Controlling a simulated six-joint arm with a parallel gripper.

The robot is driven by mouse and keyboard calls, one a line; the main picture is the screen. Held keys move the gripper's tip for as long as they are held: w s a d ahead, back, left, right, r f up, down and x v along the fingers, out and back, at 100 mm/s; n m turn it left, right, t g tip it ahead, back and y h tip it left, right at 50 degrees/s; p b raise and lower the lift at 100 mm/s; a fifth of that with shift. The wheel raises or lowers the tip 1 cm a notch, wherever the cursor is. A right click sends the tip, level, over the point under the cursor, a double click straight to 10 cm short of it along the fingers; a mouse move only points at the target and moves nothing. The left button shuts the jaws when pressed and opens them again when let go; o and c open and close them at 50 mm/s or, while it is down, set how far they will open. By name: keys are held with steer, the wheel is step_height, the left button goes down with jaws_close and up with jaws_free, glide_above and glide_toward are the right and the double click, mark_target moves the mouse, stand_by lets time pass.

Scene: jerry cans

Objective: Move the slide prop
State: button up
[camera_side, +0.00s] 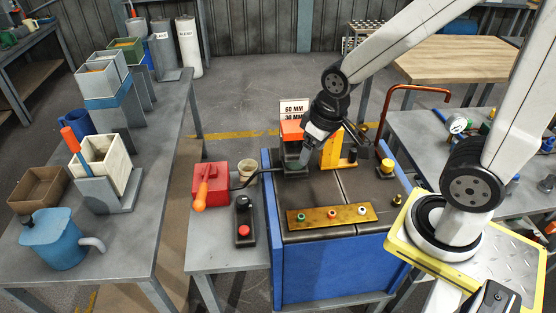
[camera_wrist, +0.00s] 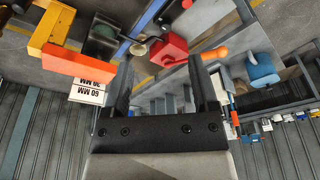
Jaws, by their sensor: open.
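No label marks which thing is the slide prop. A yellow upright bracket (camera_side: 332,152) stands at the back of the blue-sided bench; it also shows in the wrist view (camera_wrist: 44,30). An orange block (camera_side: 291,130) is near it and appears as a long orange bar in the wrist view (camera_wrist: 75,66). My gripper (camera_wrist: 163,75) is open, with nothing between its fingers. In the side view my wrist hangs over the back of the bench beside the bracket and partly hides this area; the fingertips are hard to make out there.
A dark block (camera_side: 291,168), a brass plate with buttons (camera_side: 331,215) and a yellow knob (camera_side: 387,167) are on the bench. A 60 MM sign (camera_side: 294,107) stands behind. Open floor lies left of it.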

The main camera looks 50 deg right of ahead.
steer(key=v, duration=0.2)
steer(key=m+g, duration=0.3)
steer(key=m, duration=1.5)
glide_above(354, 149)
step_height(354, 149, down, 19)
steer(key=shift+f, duration=0.55)
steer(key=shift+f, duration=0.1)
steer(key=shift+f, duration=3.8)
jaws_close()
